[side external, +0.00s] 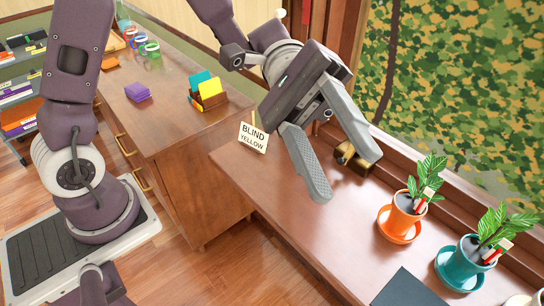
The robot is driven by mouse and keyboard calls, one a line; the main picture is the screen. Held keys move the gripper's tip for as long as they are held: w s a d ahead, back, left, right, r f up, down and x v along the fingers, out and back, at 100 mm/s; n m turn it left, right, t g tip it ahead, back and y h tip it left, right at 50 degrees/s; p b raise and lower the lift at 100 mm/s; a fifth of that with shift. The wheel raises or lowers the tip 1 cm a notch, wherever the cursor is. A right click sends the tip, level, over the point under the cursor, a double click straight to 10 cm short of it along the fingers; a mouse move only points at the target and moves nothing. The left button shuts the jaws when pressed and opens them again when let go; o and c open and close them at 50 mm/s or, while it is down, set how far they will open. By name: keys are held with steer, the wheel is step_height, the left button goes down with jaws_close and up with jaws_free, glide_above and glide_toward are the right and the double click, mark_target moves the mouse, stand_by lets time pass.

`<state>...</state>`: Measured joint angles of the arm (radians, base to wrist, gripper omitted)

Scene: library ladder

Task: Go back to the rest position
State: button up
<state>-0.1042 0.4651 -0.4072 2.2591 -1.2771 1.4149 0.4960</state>
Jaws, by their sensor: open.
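My gripper (343,178) is open and empty. It hangs above the wooden sill counter in the middle of the side external view, with its two grey fingers spread and pointing down to the right. No object shows between the fingers. A brass-coloured piece (350,158) on a dark wooden block sits behind the right finger and is partly hidden by it. A small card reading "BLIND YELLOW" (253,137) stands on the counter to the left of the gripper.
An orange pot with a plant (402,218) and a teal pot with a plant (468,262) stand on the counter (310,232) at right. A dark flat item (408,290) lies at the front. A desk (180,130) at left holds colourful cards (207,92) and purple notes (138,92).

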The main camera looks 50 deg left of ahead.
steer(key=s+a+f+m+t+y, duration=0.2)
steer(key=s+a+f+t+y, duration=0.25)
steer(key=s+a+y, duration=0.3)
steer(key=a+t+y, duration=0.7)
steer(key=a+t, duration=0.1)
steer(key=a, duration=0.9)
steer(key=shift+a+y, duration=0.15)
steer(key=shift+y, duration=0.2)
steer(key=shift+t, duration=0.25)
